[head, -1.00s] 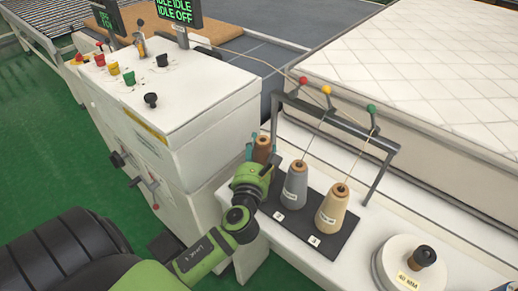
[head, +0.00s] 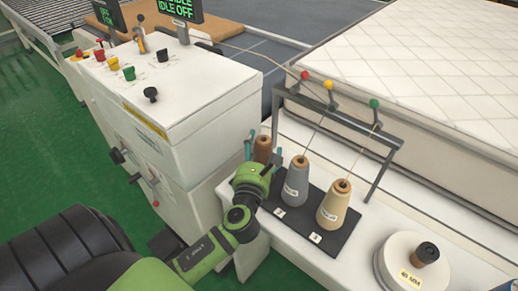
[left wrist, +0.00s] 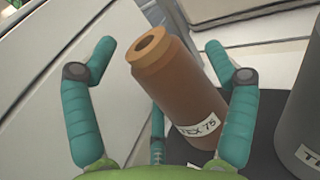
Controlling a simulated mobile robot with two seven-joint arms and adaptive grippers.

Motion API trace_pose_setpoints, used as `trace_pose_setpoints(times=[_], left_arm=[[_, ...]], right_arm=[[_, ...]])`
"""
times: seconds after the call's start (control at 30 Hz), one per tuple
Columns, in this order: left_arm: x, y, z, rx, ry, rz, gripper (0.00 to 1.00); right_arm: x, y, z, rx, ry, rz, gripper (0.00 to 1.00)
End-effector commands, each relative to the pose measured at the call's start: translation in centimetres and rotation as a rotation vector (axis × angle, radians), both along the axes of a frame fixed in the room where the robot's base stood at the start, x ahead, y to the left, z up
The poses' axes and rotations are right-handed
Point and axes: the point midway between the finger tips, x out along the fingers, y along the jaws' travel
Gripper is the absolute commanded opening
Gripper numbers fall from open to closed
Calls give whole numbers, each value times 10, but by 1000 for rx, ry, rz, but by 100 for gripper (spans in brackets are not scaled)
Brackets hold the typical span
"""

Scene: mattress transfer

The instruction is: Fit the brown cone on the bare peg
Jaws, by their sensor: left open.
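The brown cone (head: 263,146) stands at the left end of the dark base plate (head: 322,238) in the head view. In the left wrist view the cone (left wrist: 178,92), labelled "TEX 75", lies between my teal fingers, with a gap on each side. My left gripper (head: 264,152) is open around it and does not grip it. The cone's lower end is hidden, so I cannot tell whether it sits on a peg. No bare peg shows. My right gripper is not in view.
A grey cone (head: 295,182) and a tan cone (head: 333,206) stand to the right of the brown one. A thread frame (head: 335,122) rises behind them. A white control cabinet (head: 185,130) is close on the left. A white spool (head: 405,265) is at lower right.

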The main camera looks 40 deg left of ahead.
Motion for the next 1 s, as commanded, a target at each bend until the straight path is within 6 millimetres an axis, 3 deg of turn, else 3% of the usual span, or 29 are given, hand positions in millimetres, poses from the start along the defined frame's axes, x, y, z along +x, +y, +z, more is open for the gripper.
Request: trace_pose_setpoints(times=[0.17,0.6,0.8,1.0], left_arm=[[-15,-7,-1,-2,2,-2,85],[-93,-44,0,-1,0,0,85],[-107,-51,1,0,-2,0,85],[-109,-52,1,-1,-4,0,85]], right_arm=[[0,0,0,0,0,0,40],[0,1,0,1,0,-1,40],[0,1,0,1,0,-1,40],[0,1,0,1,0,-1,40]])
